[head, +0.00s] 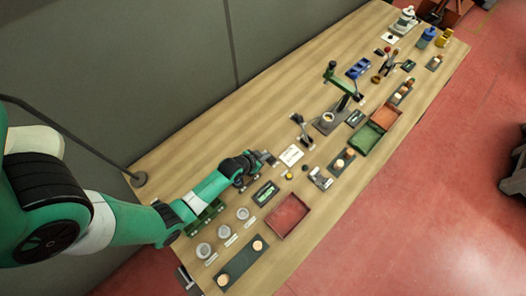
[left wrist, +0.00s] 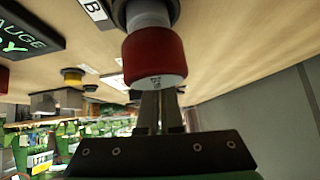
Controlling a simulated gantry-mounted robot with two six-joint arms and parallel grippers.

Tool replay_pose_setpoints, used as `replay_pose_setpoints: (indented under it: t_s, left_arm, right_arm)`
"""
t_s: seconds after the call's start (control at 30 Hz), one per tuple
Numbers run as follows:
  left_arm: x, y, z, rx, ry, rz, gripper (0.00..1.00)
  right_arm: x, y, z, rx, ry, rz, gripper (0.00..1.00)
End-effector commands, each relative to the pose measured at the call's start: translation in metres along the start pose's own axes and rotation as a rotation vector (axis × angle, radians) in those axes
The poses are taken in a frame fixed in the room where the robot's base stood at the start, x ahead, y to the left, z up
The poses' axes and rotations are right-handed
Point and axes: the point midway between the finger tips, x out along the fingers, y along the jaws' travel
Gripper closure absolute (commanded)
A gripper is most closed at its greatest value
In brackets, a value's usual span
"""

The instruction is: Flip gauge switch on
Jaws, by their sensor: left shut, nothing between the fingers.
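A dark panel with green lettering that includes "GAUGE" (left wrist: 28,36) shows at the upper left of the left wrist view. A dark panel with a green display (head: 265,193) lies on the table beside my left gripper in the head view. My left gripper (head: 268,158) is shut and empty, low over the table. In the left wrist view its fingertips (left wrist: 160,98) are close to a red-ended cylinder (left wrist: 154,58) on a grey body; I cannot tell if they touch. I cannot make out the gauge switch for certain. My right gripper is not in view.
Three round grey pieces (head: 223,231) and a red tray (head: 289,216) are nearer the front edge. A white card (head: 291,155) and a small yellow-topped piece (head: 289,175) lie near the gripper. The back left of the table (head: 215,125) is bare.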

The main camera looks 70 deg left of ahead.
Motion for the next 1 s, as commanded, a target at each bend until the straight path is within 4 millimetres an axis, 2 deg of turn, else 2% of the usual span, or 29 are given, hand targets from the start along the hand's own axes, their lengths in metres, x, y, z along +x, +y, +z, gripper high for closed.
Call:
replay_pose_setpoints:
  t_s: [0.03,0.3,0.67,0.77,0.93,1.0]
  left_arm:
    - [0.002,0.004,0.012,0.005,-0.027,0.002,1.0]
    - [0.001,0.015,0.012,0.002,-0.029,0.004,1.0]
    - [-0.002,0.015,0.009,0.0,-0.029,0.006,1.0]
    - [-0.011,0.014,-0.001,0.002,-0.025,0.006,1.0]
    - [-0.038,0.012,-0.035,0.008,-0.011,0.003,1.0]
    - [-0.052,0.012,-0.028,0.008,-0.011,0.003,1.0]
  right_arm:
    - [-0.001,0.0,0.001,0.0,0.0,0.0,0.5]
    - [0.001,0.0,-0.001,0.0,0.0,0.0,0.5]
    - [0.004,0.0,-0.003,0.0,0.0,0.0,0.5]
    - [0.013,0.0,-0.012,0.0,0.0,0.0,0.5]
    - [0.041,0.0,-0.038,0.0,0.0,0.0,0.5]
    - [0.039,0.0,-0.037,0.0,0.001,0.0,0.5]
